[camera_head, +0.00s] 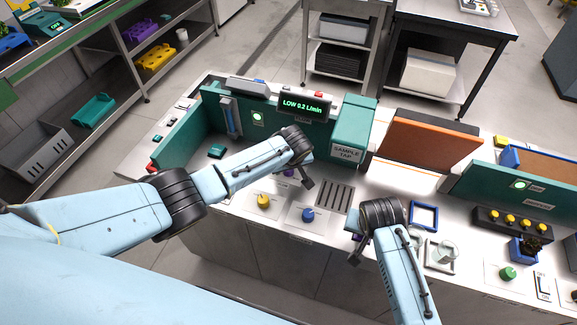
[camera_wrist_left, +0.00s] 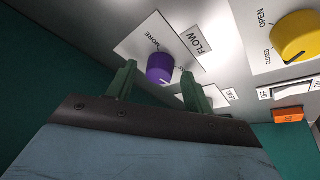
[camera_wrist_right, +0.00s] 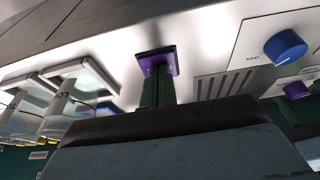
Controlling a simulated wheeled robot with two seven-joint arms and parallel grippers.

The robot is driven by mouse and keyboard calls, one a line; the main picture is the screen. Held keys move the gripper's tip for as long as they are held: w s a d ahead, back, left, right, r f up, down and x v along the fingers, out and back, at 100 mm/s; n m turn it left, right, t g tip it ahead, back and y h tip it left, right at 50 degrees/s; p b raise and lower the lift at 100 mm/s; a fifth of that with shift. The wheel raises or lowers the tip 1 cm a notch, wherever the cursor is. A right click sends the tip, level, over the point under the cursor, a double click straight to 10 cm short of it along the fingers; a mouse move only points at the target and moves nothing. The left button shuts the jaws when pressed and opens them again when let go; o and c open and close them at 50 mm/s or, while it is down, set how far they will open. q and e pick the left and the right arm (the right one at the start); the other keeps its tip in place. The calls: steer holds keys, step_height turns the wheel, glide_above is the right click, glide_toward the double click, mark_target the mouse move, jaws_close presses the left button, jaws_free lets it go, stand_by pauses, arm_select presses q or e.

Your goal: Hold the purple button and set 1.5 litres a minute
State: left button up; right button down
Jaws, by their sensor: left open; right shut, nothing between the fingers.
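The purple flow knob (camera_wrist_left: 160,68) sits on a white plate marked FLOW and MORE. In the left wrist view it shows between the fingertips of my open left gripper (camera_wrist_left: 158,74); I cannot tell whether they touch it. In the head view the knob (camera_head: 289,172) is partly hidden by my left gripper (camera_head: 298,172). The square purple button (camera_wrist_right: 172,61) is at the fingertips of my right gripper (camera_wrist_right: 157,80), which is shut and empty. The fingertips appear to meet the button; they hide part of it. The display (camera_head: 304,105) reads LOW 0.2 L/min.
A yellow knob (camera_head: 263,201) and a blue knob (camera_head: 308,214) stand near the left gripper. A drain grille (camera_head: 335,198) lies between the arms. A blue frame (camera_head: 424,215) and glass vessels (camera_head: 447,250) stand right of my right gripper. The SAMPLE TAP box (camera_head: 350,135) rises behind.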

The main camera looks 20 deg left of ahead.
arm_select(q)
steer(key=shift+c, duration=0.4)
steer(key=c, duration=0.9)
